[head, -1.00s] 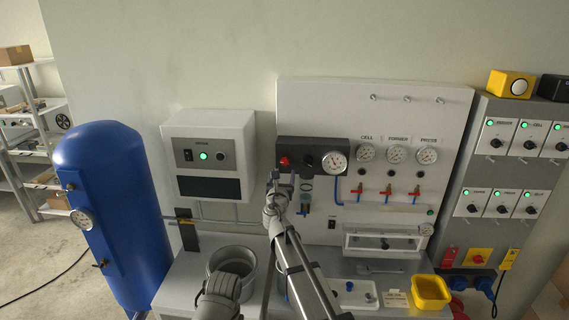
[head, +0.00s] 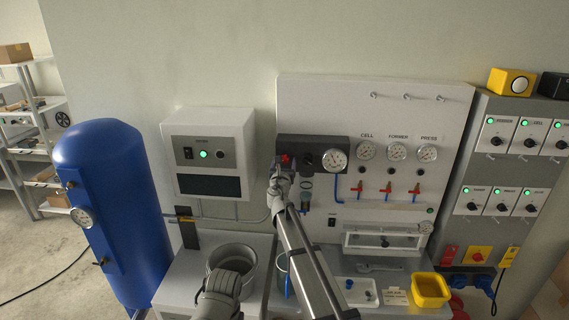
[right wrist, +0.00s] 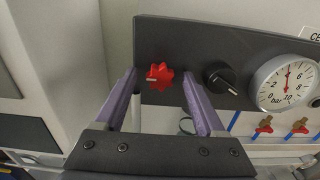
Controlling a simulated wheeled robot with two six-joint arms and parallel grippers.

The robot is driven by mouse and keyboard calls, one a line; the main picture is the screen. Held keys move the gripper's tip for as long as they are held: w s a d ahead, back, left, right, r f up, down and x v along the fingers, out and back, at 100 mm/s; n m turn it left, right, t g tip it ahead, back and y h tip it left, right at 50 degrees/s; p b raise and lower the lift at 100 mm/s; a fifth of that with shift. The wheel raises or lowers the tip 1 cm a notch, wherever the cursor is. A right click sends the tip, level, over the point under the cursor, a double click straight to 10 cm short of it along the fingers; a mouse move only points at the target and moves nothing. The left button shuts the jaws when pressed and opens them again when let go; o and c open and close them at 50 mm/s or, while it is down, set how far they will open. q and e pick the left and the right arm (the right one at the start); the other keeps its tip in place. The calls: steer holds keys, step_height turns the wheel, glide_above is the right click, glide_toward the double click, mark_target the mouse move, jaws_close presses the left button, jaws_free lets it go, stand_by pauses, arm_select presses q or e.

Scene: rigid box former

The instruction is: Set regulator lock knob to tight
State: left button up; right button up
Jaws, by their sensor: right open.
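A red star-shaped knob (right wrist: 159,77) with a pale pointer line sits at the left end of a dark panel (right wrist: 180,40). In the head view the red knob (head: 285,158) is partly hidden by my right gripper (head: 281,172). In the right wrist view my right gripper (right wrist: 159,76) is open, with its purple fingers on either side of the red knob. I see a gap at each side, and cannot tell how far the tips are from the panel. A black knob (right wrist: 221,79) with a white mark is just right of the right finger.
Right of the black knob is a round pressure gauge (right wrist: 285,84). Red valve handles (head: 388,188) lie further right. A white control box (head: 211,150) stands left of the dark panel. A pot (head: 236,255) and a yellow bin (head: 431,291) are on the bench below.

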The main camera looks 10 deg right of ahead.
jaws_close()
stand_by(0.5)
steer(key=shift+m, duration=0.3)
steer(key=m, duration=0.3)
steer(key=shift+m, duration=0.3)
steer(key=m, duration=0.4)
steer(key=shift+m, duration=0.3)
steer(key=m, duration=0.4)
steer(key=shift+m, duration=2.5)
steer(key=shift+s, duration=0.1)
